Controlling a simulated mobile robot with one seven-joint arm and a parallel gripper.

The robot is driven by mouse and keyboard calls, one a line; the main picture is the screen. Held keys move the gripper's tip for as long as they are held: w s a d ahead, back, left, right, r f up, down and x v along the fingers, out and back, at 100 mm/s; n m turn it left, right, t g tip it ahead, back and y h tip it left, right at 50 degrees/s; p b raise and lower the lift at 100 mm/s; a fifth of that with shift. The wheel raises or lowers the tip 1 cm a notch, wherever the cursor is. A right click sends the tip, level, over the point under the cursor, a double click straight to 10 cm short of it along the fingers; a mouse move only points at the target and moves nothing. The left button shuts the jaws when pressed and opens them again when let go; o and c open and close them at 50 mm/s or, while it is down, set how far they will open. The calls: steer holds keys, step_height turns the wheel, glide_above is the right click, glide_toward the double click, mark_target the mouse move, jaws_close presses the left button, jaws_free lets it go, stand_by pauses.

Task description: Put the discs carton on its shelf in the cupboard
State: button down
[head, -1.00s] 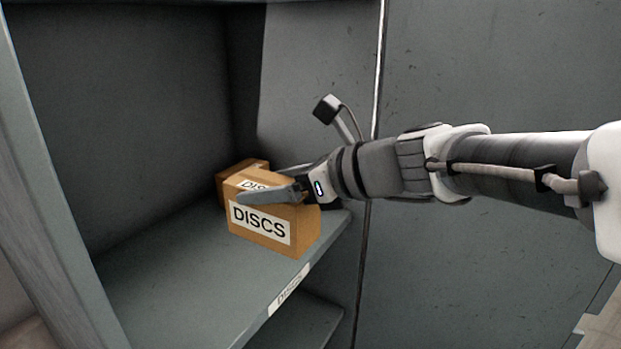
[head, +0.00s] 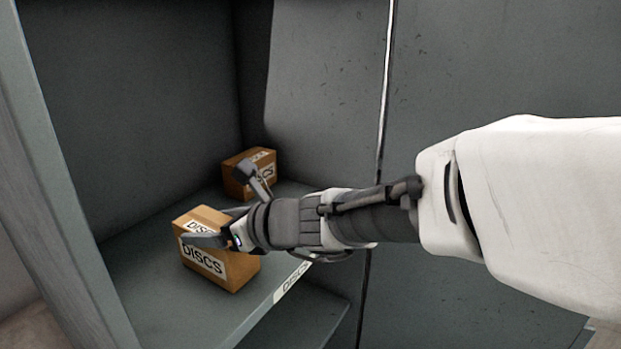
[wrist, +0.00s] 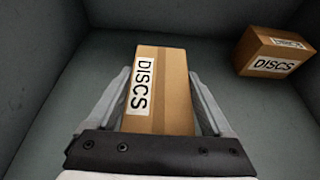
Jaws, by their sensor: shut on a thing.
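A brown discs carton (head: 222,268) with white DISCS labels is in my gripper (head: 212,236), over the front part of the cupboard shelf (head: 150,290). In the wrist view the carton (wrist: 165,95) sits between the two fingers of my gripper (wrist: 163,98), which are shut on its sides. The carton looks upright. I cannot tell whether its underside touches the shelf. The shelf's front edge carries a label (head: 291,283) that reads DISCS.
A second DISCS carton (head: 238,180) stands at the back right of the shelf; it also shows in the wrist view (wrist: 270,52). The cupboard's left side panel (head: 50,170) bounds the opening. The shelf is bare to the left. A lower shelf (head: 310,318) lies beneath.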

steer(key=shift+f, duration=0.2)
jaws_free()
steer(key=shift+r, duration=0.1)
